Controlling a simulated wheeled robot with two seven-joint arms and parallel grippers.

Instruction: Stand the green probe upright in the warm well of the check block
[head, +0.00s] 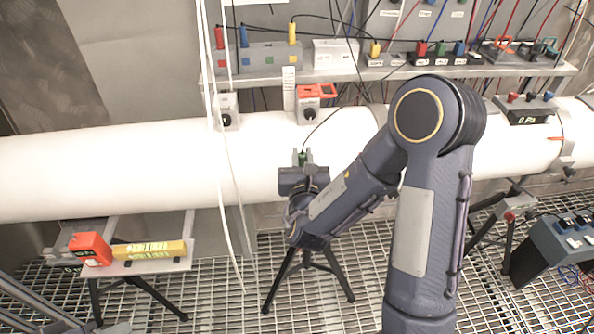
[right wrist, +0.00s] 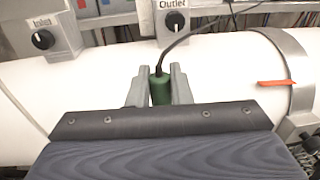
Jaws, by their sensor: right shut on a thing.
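The green probe (right wrist: 160,90) is held upright between the two grey fingers of my right gripper (right wrist: 161,84). Its dark cable rises from the top and bends right. In the head view the probe (head: 302,158) shows as a small green spot at the end of my right arm, in front of the white pipe and below the shelf. A grey block (head: 288,60) with coloured squares stands on the shelf, with red, blue and yellow probes in it. Other small labelled blocks (head: 387,61) stand farther right. I cannot tell which is the check block or read a warm well.
The white pipe (head: 100,165) crosses the view. The shelf (head: 350,73) runs above it. Two knob units, one labelled Outlet (right wrist: 176,22), sit above the pipe. Thin white lines hang left of my gripper.

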